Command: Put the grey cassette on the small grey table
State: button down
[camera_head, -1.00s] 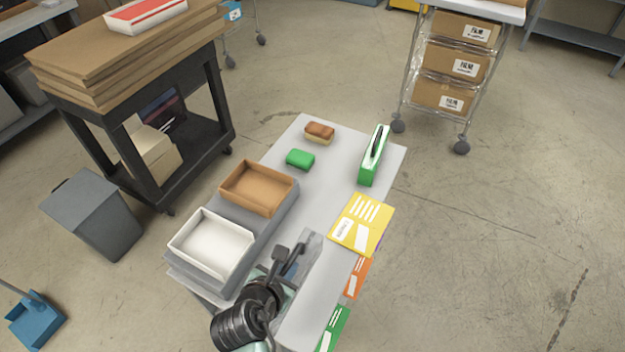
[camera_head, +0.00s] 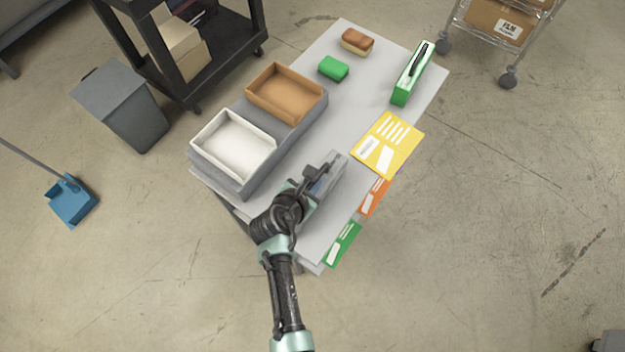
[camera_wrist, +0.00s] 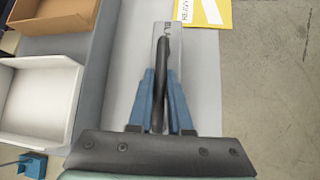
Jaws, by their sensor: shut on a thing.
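My gripper (camera_head: 316,183) is shut on the dark handle of the grey cassette (camera_head: 337,166). The wrist view shows my blue fingers (camera_wrist: 160,88) on either side of that handle, with the cassette's grey, lettered face (camera_wrist: 172,48) beyond them. The cassette is over the near part of a light grey table (camera_head: 365,88), right of the trays. I cannot tell if it touches the top. My gripper and arm hide part of it. I cannot tell whether this table is the small grey one named in the task.
On the table are a white tray (camera_head: 232,148), a brown tray (camera_head: 287,92), a green block (camera_head: 333,68), a brown brush or sponge (camera_head: 357,41), an upright green-white holder (camera_head: 413,74) and a yellow folder (camera_head: 388,143). A grey bin (camera_head: 120,105) and blue dustpan (camera_head: 72,200) stand left.

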jog(key=shift+w+f, duration=0.15)
jog(key=shift+f, duration=0.05)
jog(key=shift+f, duration=0.15)
jog(key=c, duration=0.8)
grip_release()
jog(key=shift+c, duration=0.2)
